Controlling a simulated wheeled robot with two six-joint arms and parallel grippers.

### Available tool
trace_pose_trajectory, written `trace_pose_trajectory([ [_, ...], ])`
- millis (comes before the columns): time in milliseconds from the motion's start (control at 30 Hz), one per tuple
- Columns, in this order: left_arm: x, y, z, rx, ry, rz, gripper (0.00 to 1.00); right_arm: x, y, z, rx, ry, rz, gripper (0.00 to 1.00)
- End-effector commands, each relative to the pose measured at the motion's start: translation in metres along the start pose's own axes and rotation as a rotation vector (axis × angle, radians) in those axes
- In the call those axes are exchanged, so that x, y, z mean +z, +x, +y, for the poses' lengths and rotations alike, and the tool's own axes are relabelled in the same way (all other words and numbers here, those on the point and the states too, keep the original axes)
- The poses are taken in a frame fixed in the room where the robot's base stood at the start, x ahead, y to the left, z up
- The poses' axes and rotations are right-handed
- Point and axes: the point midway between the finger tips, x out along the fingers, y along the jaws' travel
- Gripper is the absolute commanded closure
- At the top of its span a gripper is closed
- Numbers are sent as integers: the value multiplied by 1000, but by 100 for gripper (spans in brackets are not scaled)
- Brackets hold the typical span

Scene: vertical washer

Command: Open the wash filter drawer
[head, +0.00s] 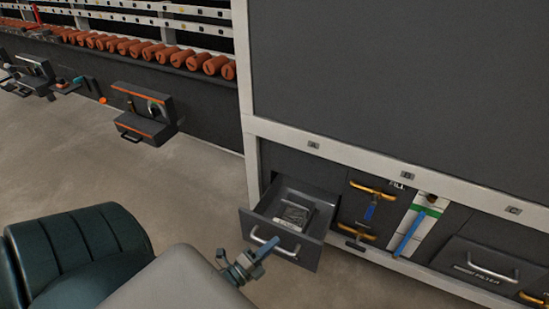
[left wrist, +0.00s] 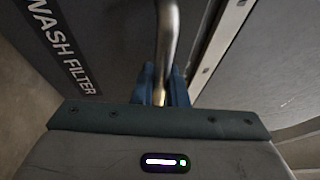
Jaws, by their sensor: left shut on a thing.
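The wash filter drawer (head: 318,257) is pulled out of the lower left of the dark cabinet, and its open top shows a dark, patterned thing inside. Its silver bar handle (head: 288,251) is on the front face. My left gripper (head: 262,250) is at the left part of this handle. In the left wrist view, the blue fingers (left wrist: 163,85) are shut on the metal handle (left wrist: 168,35), beside the white WASH FILTER lettering (left wrist: 62,45). My right gripper is in neither view.
A second closed drawer (head: 470,272) with a silver handle is at the lower right. Yellow handles (head: 373,190) and a blue lever (head: 409,233) sit between the drawers. Grey floor (head: 200,185) lies clear left of the open drawer. Orange cylinders (head: 165,54) line a rack at the back left.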

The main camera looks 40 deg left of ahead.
Motion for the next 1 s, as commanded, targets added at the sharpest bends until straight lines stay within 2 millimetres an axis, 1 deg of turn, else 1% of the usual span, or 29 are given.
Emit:
trace_pose_trajectory([
  [333, -1, -2, 1, 3, 0, -1, 100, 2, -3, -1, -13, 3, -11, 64],
  [367, -1, -1, 1, 3, 0, -1, 84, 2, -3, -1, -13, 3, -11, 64],
  [433, -1, -1, 1, 2, 0, -1, 70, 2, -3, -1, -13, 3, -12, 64],
  [467, -1, -1, 1, 2, 0, -1, 66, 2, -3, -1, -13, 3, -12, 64],
  [767, 0, -3, 0, 1, 0, 0, 66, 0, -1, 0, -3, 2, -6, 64],
  [867, 0, -11, 0, 2, 0, 0, 66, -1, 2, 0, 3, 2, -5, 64],
  [1000, 0, -37, -1, 5, -1, 0, 66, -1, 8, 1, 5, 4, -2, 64],
])
